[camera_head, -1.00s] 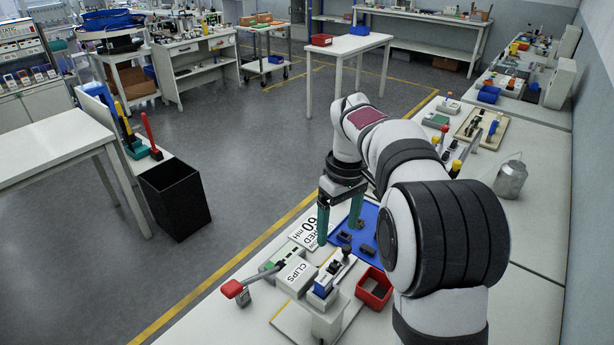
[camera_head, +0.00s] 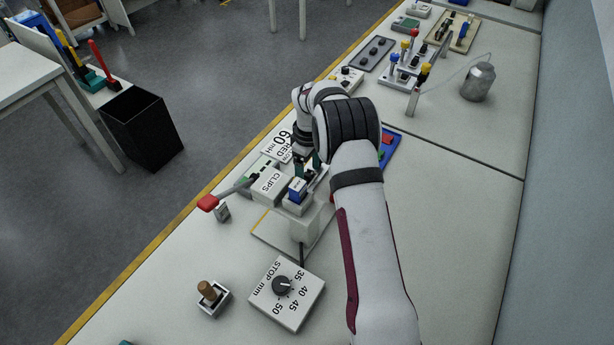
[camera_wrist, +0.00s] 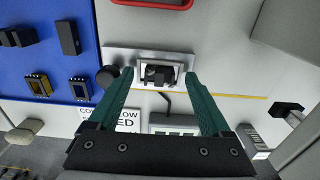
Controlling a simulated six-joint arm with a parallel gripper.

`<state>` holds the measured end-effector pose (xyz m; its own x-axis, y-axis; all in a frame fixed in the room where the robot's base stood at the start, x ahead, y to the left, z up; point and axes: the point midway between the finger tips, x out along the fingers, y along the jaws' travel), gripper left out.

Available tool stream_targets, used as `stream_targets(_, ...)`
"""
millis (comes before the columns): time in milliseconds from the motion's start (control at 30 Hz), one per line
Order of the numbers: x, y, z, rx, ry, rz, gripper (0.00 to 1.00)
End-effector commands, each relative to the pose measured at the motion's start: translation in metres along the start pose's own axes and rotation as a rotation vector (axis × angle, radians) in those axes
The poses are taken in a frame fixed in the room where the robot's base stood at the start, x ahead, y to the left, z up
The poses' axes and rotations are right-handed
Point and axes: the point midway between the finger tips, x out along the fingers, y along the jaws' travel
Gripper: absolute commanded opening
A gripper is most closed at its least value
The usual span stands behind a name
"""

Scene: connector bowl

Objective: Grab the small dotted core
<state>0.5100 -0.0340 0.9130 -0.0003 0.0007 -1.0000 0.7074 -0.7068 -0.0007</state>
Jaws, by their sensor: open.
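My gripper (camera_wrist: 158,75) is open, its two green fingers reaching either side of a small dark part (camera_wrist: 158,76) seated in a pale fixture (camera_wrist: 118,56) in the wrist view. No contact with that part is visible. A blue tray (camera_wrist: 40,12) lies to the left with several dark cores. Two of them, one core (camera_wrist: 38,84) with a brownish winding window and another core (camera_wrist: 79,88), lie near its lower edge. I cannot make out clearly which core is dotted. In the head view my arm hides most of the blue tray (camera_head: 392,148), and my gripper (camera_head: 309,166) is partly hidden.
A box labelled CLIPS (camera_head: 267,186), a red-ended lever (camera_head: 207,202) and a blue-topped block (camera_head: 297,189) stand close to my gripper. A STOP mm dial box (camera_head: 287,293) stands nearer. A red bin edge (camera_wrist: 150,3) shows at the wrist view's top.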

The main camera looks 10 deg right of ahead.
Motion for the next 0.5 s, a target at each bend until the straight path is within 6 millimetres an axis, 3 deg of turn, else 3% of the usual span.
stream_targets(233, 0.0031, 0.0001, 0.0, 0.0, 0.0, 0.001, 0.81)
stream_targets(500, 0.0027, 0.0002, 0.0, 0.0, 0.0, 0.001, 0.32)
